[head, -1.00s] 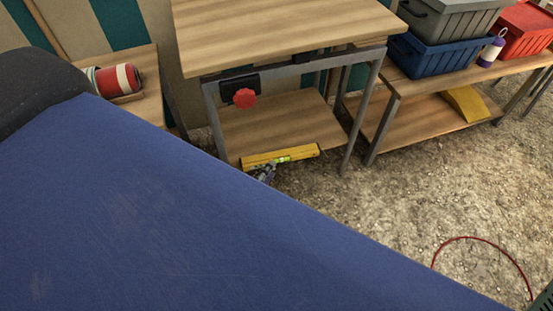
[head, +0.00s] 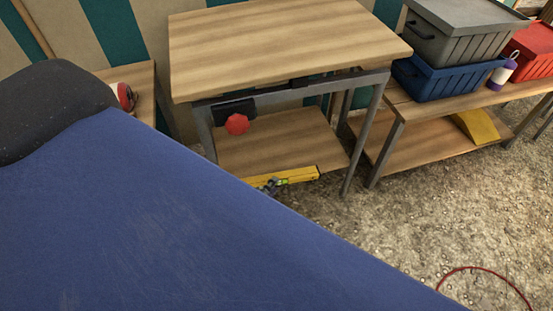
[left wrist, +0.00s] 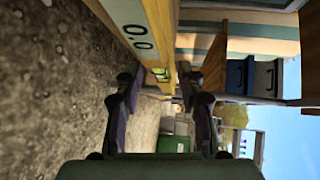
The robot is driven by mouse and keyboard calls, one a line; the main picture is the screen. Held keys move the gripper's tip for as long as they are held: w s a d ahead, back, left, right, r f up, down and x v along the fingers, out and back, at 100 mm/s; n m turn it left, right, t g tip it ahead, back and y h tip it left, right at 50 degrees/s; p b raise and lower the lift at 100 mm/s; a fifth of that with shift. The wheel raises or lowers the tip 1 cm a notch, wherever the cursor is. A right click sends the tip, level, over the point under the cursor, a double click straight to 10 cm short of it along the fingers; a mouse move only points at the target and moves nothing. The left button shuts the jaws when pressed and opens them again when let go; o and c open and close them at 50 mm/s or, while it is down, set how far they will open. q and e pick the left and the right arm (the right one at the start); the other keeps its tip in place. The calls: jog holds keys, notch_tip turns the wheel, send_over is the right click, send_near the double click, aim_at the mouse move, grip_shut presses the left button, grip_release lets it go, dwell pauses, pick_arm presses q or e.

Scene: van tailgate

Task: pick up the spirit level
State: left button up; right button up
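The yellow spirit level (head: 300,175) lies along the front edge of the small table's lower shelf (head: 265,140). Its near part is hidden by my blue body in the head view. My left gripper (head: 268,186) is at the front of the level, overlapping it near its middle. In the left wrist view the level (left wrist: 158,25) runs down from the top, with a green vial low on it. The fingers of my left gripper (left wrist: 157,78) stand apart, one on each side of the level. Whether either finger touches it I cannot tell. My right gripper is not in view.
The table top (head: 285,45) overhangs the shelf, with metal legs at the corners. A red knob (head: 237,124) sits under it. At right a bench holds a grey crate (head: 460,35) on a blue crate (head: 445,78). A red hose (head: 485,270) lies on open gravel.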

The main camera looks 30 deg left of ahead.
pick_arm(q)
jog(key=shift+r, duration=0.1)
jog(key=shift+c, duration=0.5)
jog(key=shift+s, duration=0.1)
jog(key=shift+c, duration=1.1)
grip_shut()
jog(key=shift+r, duration=0.1)
notch_tip(320, 180, up, 2)
jog(key=shift+r+p, duration=0.2)
jog(key=shift+p, duration=1.05)
